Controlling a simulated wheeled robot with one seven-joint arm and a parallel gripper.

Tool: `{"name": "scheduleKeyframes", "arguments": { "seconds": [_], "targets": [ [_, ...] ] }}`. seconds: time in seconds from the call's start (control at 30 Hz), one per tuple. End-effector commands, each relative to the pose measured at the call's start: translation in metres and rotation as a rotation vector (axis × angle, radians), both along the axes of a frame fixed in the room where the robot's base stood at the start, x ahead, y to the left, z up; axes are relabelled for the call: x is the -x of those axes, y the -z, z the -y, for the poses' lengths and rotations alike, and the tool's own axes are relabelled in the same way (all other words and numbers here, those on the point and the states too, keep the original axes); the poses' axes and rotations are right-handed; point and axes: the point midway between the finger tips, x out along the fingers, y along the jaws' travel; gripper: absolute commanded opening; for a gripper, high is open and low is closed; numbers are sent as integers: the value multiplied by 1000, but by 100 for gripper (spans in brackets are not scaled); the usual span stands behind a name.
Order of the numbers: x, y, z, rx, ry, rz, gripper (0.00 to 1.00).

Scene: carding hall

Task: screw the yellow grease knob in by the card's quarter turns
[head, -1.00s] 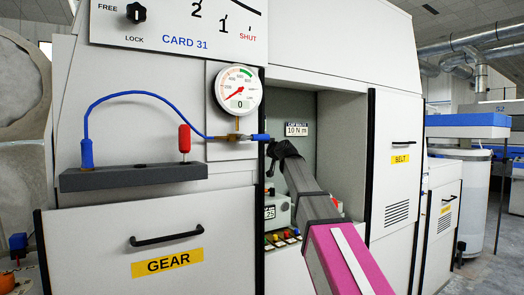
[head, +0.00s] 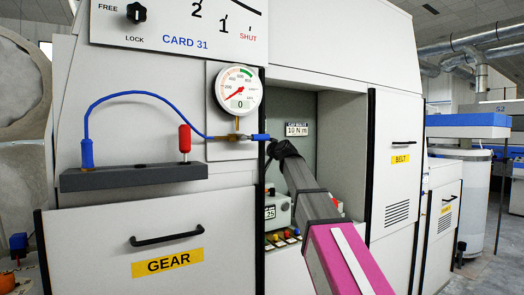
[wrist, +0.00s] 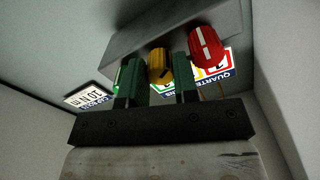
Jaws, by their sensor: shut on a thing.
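In the wrist view my gripper (wrist: 160,72) has its two green fingers on either side of the yellow grease knob (wrist: 157,58) and is shut on it. The knob has a dark mark on its face and sits under a grey block. The quarter turns card (wrist: 216,80) shows upside down behind it, its figures partly covered by the knobs and a finger. In the head view my gripper (head: 272,152) is at the recess, mostly hidden by my arm; the held knob cannot be made out there.
A red knob (wrist: 207,47) with a white stripe is close to the right finger. A "10 N m" plate (head: 297,129) is on the recess's back wall. Below are a grey box (head: 279,208) marked 25 and several small coloured pieces. The recess walls are close around my arm.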

Motion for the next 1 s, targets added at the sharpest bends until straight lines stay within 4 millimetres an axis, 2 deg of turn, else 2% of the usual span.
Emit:
{"name": "scheduleKeyframes", "arguments": {
  "seconds": [0.03,0.07,0.37,0.57,0.77,1.0],
  "targets": [
    [0,0,0,1,0,0,4],
    [0,0,0,1,0,0,38],
    [1,0,0,2,0,1,39],
    [10,1,7,2,0,1,39],
    [35,2,22,1,0,2,39],
    [74,2,48,2,1,1,39]
  ]
}}
